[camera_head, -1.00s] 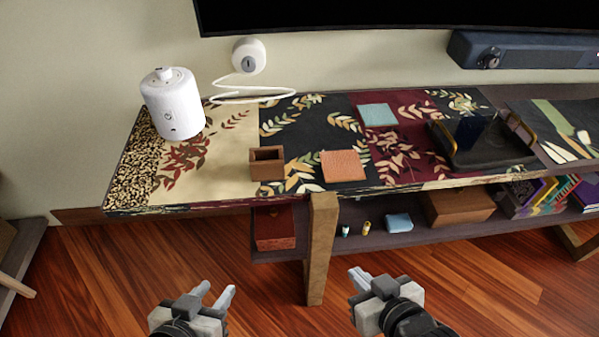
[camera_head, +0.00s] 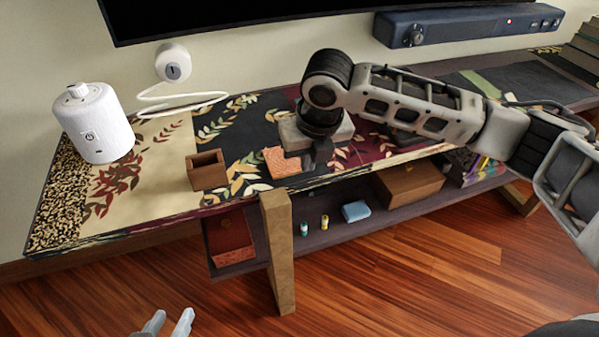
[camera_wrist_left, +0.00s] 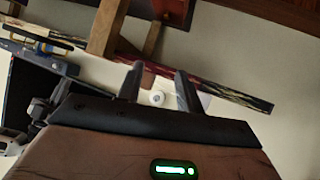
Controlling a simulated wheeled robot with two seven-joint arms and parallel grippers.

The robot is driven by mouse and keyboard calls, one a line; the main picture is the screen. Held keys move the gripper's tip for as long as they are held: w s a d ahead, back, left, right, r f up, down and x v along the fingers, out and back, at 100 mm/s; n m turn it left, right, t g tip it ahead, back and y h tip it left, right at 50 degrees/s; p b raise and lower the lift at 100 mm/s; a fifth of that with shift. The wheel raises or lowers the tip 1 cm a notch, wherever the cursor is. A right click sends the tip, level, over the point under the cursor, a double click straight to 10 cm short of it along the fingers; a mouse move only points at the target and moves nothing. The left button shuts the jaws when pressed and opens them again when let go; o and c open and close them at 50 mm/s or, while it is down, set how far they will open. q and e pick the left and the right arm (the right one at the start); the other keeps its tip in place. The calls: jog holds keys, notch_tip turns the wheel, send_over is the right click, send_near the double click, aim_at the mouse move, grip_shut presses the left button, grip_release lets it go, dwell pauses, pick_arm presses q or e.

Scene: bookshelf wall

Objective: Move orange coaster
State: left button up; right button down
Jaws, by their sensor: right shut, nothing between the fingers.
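The orange coaster (camera_head: 281,166) lies flat on the shelf top, to the right of a small brown open box, near the front edge. My right gripper (camera_head: 318,158) points down at the coaster's right side and hides that part. Its fingers are mostly hidden by the hand, and nothing shows held in them. I cannot tell whether it touches the coaster. My left gripper (camera_head: 170,320) is low in front of the shelf, open and empty. Its two spread fingers also show in the left wrist view (camera_wrist_left: 159,78).
The small brown box (camera_head: 207,172) stands left of the coaster and a white cylindrical device (camera_head: 97,123) farther left. My right arm crosses the shelf top and hides the teal coaster's spot and much of the black tray. A lower shelf holds a blue item (camera_head: 355,211) and boxes.

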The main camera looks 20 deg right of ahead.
aim_at(298, 178)
jog(key=x, duration=0.3)
jog(key=b+x, duration=0.1)
jog(key=x, duration=0.2)
jog(key=b+x, duration=0.1)
jog(key=x, duration=0.2)
jog(key=shift+w+d+f, duration=0.1)
jog(key=shift+d+f, duration=0.15)
jog(key=shift+d, duration=0.1)
jog(key=w, duration=0.2)
jog(key=shift+w, duration=0.25)
jog(key=shift+w+a, duration=0.1)
jog(key=shift+w, duration=0.7)
pick_arm(q)
jog(key=shift+f, duration=0.4)
